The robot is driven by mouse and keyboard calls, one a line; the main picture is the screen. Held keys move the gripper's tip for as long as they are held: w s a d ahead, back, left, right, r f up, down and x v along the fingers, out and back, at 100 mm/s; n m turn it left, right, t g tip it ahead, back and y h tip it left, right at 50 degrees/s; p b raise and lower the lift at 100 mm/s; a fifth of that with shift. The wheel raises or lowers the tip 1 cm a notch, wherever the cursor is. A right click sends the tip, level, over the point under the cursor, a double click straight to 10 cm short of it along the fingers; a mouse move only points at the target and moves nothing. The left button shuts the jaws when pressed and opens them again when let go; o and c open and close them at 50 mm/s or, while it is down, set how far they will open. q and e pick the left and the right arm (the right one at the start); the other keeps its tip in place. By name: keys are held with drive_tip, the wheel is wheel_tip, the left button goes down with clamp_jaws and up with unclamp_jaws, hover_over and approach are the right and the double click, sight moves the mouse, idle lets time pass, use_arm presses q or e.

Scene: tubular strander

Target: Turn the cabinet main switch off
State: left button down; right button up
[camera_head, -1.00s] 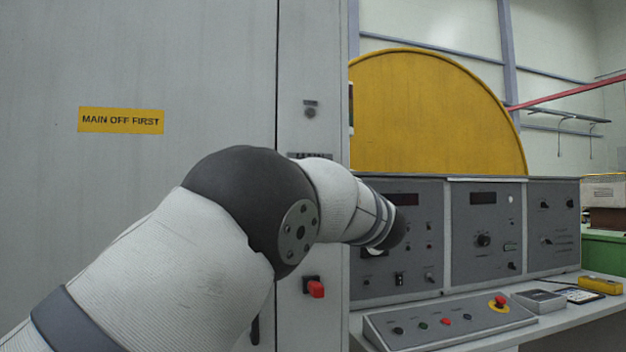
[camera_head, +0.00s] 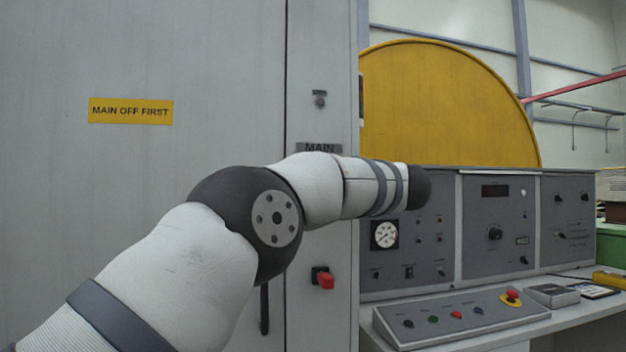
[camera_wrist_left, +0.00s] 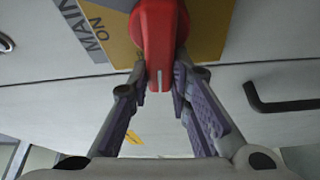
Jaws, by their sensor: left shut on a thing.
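The red main switch handle (camera_wrist_left: 160,45) shows in the left wrist view on a yellow plate (camera_wrist_left: 208,30) with "ON" on it, beside a grey "MAIN" label (camera_wrist_left: 80,25). A pale mark on the handle faces the gripper. My left gripper (camera_wrist_left: 162,88) is shut on the handle, one finger on each side. In the head view the "MAIN" label (camera_head: 319,148) is on the cabinet's narrow right panel; my left arm hides the switch below it and the gripper. My right gripper is not in view.
A smaller red knob on a black base (camera_head: 324,279) is lower on the same panel. A black door handle (camera_wrist_left: 280,100) is beside the switch in the wrist view. A control desk (camera_head: 455,320) with buttons stands to the right, below instrument panels (camera_head: 500,225).

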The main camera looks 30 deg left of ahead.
use_arm(q)
drive_tip(key=shift+w+f+n, duration=0.1)
drive_tip(key=shift+f+n, duration=0.1)
drive_tip(key=shift+n, duration=0.4)
drive_tip(key=c, duration=1.5)
unclamp_jaws()
drive_tip(key=v, duration=1.2)
drive_tip(key=shift+w+d+r, duration=0.1)
drive_tip(key=shift+w+r, duration=0.05)
drive_tip(key=shift+r, duration=0.1)
